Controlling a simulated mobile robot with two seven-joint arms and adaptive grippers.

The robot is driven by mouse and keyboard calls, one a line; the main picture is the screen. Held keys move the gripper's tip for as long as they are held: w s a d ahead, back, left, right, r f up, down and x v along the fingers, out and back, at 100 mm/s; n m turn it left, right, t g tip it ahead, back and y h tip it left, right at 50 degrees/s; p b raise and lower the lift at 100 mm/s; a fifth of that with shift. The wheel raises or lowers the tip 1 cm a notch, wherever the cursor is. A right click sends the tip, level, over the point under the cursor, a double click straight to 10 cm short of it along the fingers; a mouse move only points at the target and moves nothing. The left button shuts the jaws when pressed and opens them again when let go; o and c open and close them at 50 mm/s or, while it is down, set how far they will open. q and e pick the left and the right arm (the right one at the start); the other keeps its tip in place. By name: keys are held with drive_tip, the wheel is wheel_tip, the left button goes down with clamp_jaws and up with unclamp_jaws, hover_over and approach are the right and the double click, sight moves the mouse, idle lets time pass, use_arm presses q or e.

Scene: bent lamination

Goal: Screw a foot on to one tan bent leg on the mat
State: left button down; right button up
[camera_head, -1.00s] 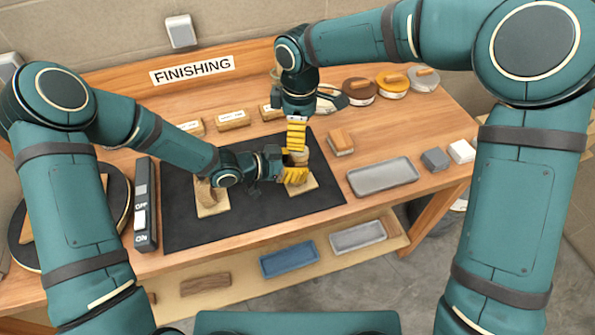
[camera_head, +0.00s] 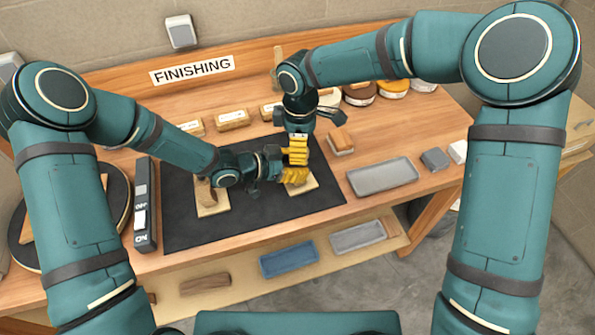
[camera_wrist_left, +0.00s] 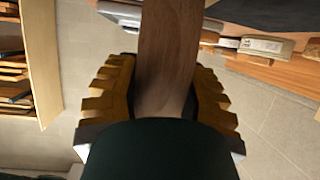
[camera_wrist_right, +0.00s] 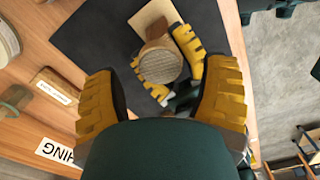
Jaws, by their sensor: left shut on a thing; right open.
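My left gripper (camera_head: 292,176) is shut on a brown wooden leg (camera_wrist_left: 165,60), which shows between its yellow fingers in the left wrist view. In the right wrist view a round, greyish-tan end piece (camera_wrist_right: 160,64) tops that wood, beside the left gripper's fingers; I cannot tell whether it is a separate foot or how it is seated. A tan square base (camera_wrist_right: 155,17) lies beneath. My right gripper (camera_wrist_right: 160,95) is open above the round piece, a finger on each side. In the head view, both grippers mostly hide the piece. Another tan base with a brown bent piece (camera_head: 207,192) lies on the mat's left.
The black mat (camera_head: 250,225) covers the bench middle. A grey tray (camera_head: 382,176), a sanding block (camera_head: 341,140) and a grey block (camera_head: 435,159) stand to its right. Labelled blocks (camera_head: 232,119) and round tins (camera_head: 392,88) line the back.

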drive_tip(key=shift+f, duration=1.2)
drive_tip(key=shift+c, duration=0.2)
drive_tip(key=c, duration=1.2)
drive_tip(key=shift+m, duration=1.7)
drive_tip(key=o, duration=1.2)
